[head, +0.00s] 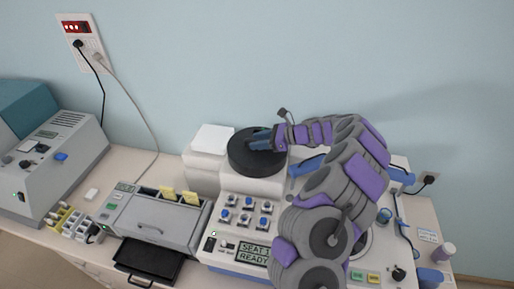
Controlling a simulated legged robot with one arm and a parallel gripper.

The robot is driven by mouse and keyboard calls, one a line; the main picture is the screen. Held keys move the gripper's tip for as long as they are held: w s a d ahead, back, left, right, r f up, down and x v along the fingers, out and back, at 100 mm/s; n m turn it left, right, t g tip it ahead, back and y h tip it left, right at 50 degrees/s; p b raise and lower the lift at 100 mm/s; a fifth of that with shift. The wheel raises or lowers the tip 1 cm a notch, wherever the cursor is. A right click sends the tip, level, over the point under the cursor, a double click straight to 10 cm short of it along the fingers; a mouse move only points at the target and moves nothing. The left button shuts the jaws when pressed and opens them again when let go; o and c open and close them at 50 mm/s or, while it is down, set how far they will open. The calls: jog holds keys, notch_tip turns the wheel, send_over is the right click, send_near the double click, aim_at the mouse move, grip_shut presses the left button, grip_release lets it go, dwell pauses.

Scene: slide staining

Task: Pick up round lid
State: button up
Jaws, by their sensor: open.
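A round black lid (242,163) lies on top of a white block of the staining machine, at the picture's middle. My arm reaches in from the lower right. My gripper (260,140) is open over the far part of the lid, with its dark blue fingers in front of the lid's top. I cannot tell whether the fingers touch the lid or stand around a knob. My arm covers much of the machine's right part.
The machine's front panel (229,234) has blue-topped knobs and a lit display. A grey printer-like device (150,220) with yellow slips stands to the left, beside small bottles (72,222). A purple-capped jar (444,252) stands at the right. The wall is close behind.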

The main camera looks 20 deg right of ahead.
jog(key=shift+x, duration=1.15)
jog(key=shift+s+d, duration=0.1)
jog(key=shift+d, duration=0.75)
jog(key=shift+c, duration=0.4)
jog(key=shift+d, duration=0.35)
jog(key=c, duration=0.3)
jog(key=shift+a, duration=0.4)
jog(key=c, duration=0.3)
jog(key=shift+a, duration=0.6)
grip_shut()
